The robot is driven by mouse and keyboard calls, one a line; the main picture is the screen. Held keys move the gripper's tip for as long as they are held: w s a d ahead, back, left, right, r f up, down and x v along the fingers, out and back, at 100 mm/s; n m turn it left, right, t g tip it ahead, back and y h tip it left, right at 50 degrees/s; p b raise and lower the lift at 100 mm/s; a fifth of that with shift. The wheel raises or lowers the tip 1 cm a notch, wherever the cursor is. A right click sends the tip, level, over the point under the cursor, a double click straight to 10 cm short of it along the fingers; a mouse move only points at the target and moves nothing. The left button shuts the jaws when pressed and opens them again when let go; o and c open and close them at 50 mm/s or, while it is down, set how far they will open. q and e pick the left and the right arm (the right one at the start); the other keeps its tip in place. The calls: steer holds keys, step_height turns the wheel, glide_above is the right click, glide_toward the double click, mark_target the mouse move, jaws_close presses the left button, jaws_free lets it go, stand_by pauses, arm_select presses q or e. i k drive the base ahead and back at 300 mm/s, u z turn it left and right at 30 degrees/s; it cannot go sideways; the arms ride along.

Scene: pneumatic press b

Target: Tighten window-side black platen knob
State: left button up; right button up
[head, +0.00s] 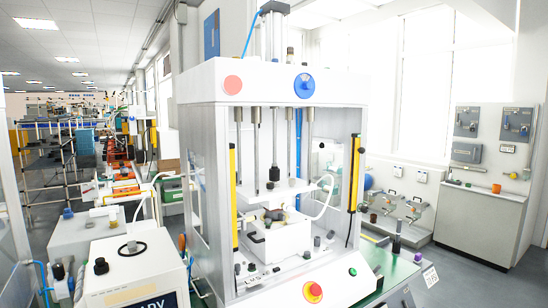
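The white pneumatic press (205,95) stands in the middle of the head view. Inside it, a white platen (252,195) hangs on several vertical rods. A black cylindrical part (274,173) sits at the platen's centre. A small dark knob (292,182) stands to its right, on the side towards the windows, and another dark knob (269,186) is near the front. All are small, and I cannot tell how tight any knob is. Below the platen is a white fixture (285,238) with a dark part on top. Neither of my grippers is in view.
Yellow light curtains (355,175) flank the press opening. A red button on a yellow base (313,292) is at its front. A green table (400,265) lies to the right, with a dark upright item (396,243). A white machine (130,268) stands at left. Bright windows (430,80) are at right.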

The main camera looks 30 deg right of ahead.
mark_target(269, 186)
steer(key=z, duration=0.4)
steer(key=k, duration=0.5)
steer(key=z, duration=1.3)
steer(key=i, duration=1.9)
steer(key=u, duration=0.8)
